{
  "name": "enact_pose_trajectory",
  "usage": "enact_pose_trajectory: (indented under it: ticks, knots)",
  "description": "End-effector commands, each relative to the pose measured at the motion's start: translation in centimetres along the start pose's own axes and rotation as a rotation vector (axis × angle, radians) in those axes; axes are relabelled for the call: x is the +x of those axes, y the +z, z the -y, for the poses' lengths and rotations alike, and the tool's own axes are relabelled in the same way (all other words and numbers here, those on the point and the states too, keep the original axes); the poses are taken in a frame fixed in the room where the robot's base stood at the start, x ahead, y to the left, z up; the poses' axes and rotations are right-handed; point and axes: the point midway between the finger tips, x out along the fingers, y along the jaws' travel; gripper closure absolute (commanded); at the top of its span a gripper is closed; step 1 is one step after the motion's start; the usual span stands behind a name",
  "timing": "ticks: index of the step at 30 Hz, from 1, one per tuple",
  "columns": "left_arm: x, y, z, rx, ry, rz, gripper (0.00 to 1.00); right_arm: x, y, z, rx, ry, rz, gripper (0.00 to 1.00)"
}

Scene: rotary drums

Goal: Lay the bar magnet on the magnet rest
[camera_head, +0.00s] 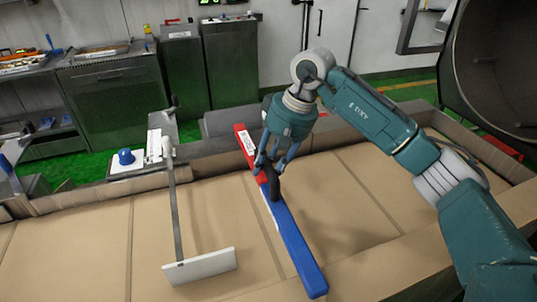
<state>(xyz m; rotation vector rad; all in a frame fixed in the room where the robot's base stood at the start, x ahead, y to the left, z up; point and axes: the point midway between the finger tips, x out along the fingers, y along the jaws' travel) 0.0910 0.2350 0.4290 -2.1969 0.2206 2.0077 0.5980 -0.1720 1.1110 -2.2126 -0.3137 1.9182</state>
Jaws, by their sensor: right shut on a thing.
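The bar magnet (292,245) is a long bar, red at the far end and blue at the near end, with a white label and a dark handle (273,183). My right gripper (270,168) is shut on the dark handle near the middle of the bar. The bar slants from the far edge of the cardboard-lined surface towards the front. I cannot tell how far it is above the surface. A grey block (222,123) stands behind the far edge, partly hidden by the magnet and gripper; I cannot tell if it is the magnet rest. My left gripper is not in view.
A long-handled white scraper (200,266) lies on the cardboard-lined surface (75,240) to the left. A white plate with a blue knob (126,157) is beyond the far edge. A dark drum opening (497,65) is at the upper right. The cardboard right of the magnet is clear.

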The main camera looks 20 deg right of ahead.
Motion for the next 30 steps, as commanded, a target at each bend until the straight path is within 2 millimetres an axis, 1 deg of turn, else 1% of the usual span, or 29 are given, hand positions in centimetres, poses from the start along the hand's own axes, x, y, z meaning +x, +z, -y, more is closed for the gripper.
enact_pose_trajectory:
  ticks: [1,3,7,15,19,20,21,22,23,30]
  knots:
    - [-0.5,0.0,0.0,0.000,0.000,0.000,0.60,0.3,0.0,0.0,-0.001,-0.005,-0.003,1.00]
    - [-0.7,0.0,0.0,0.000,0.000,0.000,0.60,1.0,0.1,-0.2,-0.001,-0.004,-0.004,1.00]
    - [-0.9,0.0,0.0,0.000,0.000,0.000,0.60,1.9,0.2,-0.5,-0.002,-0.005,-0.006,1.00]
    - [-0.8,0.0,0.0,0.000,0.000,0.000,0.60,2.0,0.2,-0.5,-0.002,-0.005,-0.007,1.00]
    - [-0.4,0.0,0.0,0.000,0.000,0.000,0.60,2.4,0.2,-0.6,-0.002,-0.005,-0.007,1.00]
    - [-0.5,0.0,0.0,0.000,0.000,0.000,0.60,2.6,0.4,-0.8,0.000,0.000,0.001,0.67]
    - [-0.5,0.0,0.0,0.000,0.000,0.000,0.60,2.6,0.4,-0.8,0.000,0.000,0.001,0.59]
    - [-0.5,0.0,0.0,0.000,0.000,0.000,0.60,2.6,0.4,-0.8,0.000,0.000,0.001,0.53]
    - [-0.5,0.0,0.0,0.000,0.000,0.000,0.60,2.6,0.4,-0.8,0.000,0.000,0.001,0.52]
    - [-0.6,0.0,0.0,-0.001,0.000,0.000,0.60,2.6,0.4,-0.8,0.000,0.000,0.001,0.52]
